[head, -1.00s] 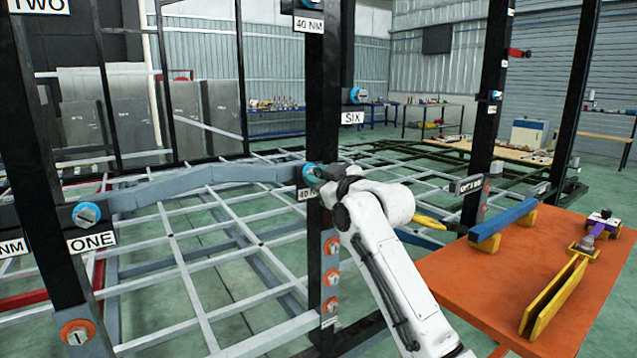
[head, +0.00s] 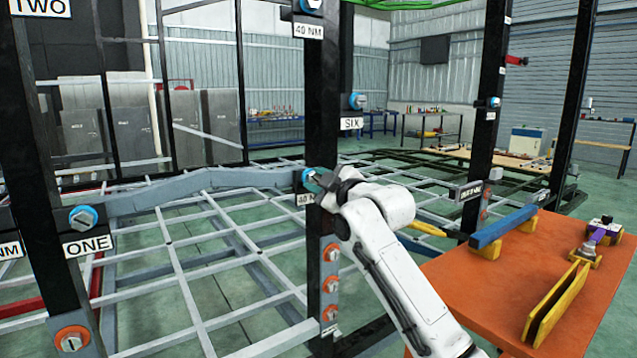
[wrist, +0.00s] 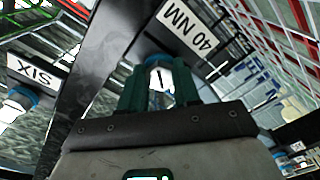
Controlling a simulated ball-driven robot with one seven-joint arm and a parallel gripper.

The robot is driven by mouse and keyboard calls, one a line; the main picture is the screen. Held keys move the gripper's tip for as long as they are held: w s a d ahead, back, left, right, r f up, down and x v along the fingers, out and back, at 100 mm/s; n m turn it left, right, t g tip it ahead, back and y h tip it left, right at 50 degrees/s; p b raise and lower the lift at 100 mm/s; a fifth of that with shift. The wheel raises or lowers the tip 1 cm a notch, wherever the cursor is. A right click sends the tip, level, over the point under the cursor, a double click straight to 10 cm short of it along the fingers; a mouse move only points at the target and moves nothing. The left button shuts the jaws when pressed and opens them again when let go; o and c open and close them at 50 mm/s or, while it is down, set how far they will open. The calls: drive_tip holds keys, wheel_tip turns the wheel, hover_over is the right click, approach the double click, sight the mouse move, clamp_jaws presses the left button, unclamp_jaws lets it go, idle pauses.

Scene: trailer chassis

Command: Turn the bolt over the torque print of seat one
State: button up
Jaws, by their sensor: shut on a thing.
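My gripper (head: 322,181) is at a blue-collared bolt (head: 308,174) on the middle black post. In the wrist view my gripper's dark green fingers (wrist: 160,80) are shut on this bolt's pale slotted head (wrist: 158,76), one finger on each side. A "40 NM" print (wrist: 188,27) is beside the bolt there; in the head view this print (head: 305,199) is partly hidden by my gripper. The "ONE" sign (head: 87,246) is on the left post, below another blue-collared bolt (head: 83,217). A cut-off "NM" print (head: 10,250) is left of it.
Orange-collared bolts (head: 331,252) line the middle post below my gripper. A "SIX" sign (head: 351,123) hangs under another blue bolt behind. An orange table (head: 470,300) with a blue bar and yellow pieces stands at right. Grey chassis bars lie behind the posts.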

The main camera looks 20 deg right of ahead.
drive_tip(key=o, duration=1.1)
drive_tip(key=shift+w, duration=0.1)
drive_tip(key=shift+c, duration=0.2)
drive_tip(key=v, duration=1)
drive_tip(key=shift+s, duration=0.4)
drive_tip(key=shift+d, duration=0.1)
